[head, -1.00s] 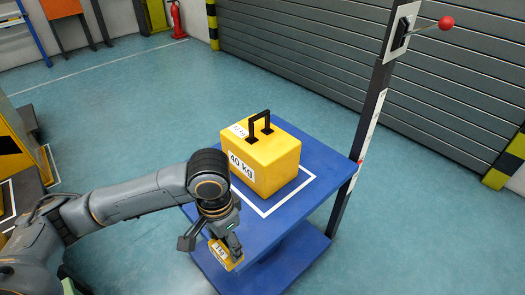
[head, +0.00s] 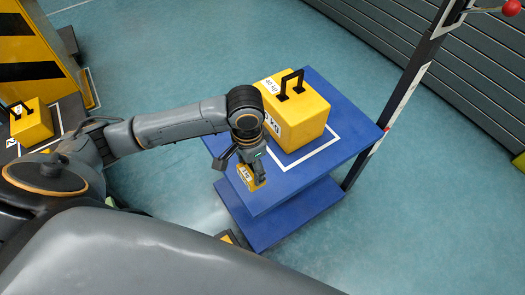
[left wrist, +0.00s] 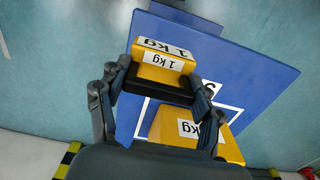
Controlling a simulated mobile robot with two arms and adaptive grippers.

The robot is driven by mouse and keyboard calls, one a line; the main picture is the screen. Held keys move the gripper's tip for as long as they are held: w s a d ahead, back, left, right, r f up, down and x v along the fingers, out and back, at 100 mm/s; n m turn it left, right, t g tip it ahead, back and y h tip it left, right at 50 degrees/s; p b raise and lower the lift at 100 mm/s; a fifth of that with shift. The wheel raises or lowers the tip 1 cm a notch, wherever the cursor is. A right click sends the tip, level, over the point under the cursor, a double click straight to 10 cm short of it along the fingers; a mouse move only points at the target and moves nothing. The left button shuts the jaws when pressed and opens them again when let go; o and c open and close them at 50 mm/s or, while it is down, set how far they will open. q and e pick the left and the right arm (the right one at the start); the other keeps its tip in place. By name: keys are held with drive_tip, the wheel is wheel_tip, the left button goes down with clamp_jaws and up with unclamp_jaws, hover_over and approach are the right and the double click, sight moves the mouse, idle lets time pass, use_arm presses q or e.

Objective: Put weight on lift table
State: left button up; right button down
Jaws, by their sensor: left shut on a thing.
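The blue lift table (head: 352,116) has a white square outline on its top. A large yellow 40 kg weight (head: 303,110) with a black handle stands upright inside this outline; part of it (left wrist: 172,124) also shows in the left wrist view. My left gripper (head: 252,172) is shut on a small yellow 1 kg weight (head: 247,178). It holds this weight at the table's near left edge, beside the large weight; the gap to the top is unclear. In the left wrist view the small weight (left wrist: 150,73) appears against the blue top. My right gripper is not in view.
A post (head: 415,85) with a red-knobbed lever (head: 512,7) stands at the table's right. Another yellow weight (head: 32,124) is at the far left, near a yellow-black striped structure (head: 25,70). A grey shutter (head: 460,85) closes the back. The floor beyond the table is clear.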

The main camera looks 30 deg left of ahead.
use_arm(q)
drive_tip(key=w+f, duration=0.2)
drive_tip(key=w, duration=0.1)
drive_tip(key=w+a+f+b, duration=0.1)
drive_tip(key=w+f, duration=0.2)
drive_tip(key=w+a+f, duration=0.1)
drive_tip(key=w+f, duration=0.1)
drive_tip(key=f, duration=0.1)
drive_tip(key=shift+w+a+f, duration=0.1)
drive_tip(key=shift+w+a, duration=0.15)
drive_tip(key=shift+w, duration=0.15)
drive_tip(key=shift+f+b, duration=0.3)
drive_tip(key=shift+f, duration=0.9)
drive_tip(key=shift+f, duration=0.1)
drive_tip(key=o, duration=1.8)
drive_tip(key=shift+s+f, duration=0.1)
wheel_tip(320, 180, up, 12)
drive_tip(key=p, duration=0.1)
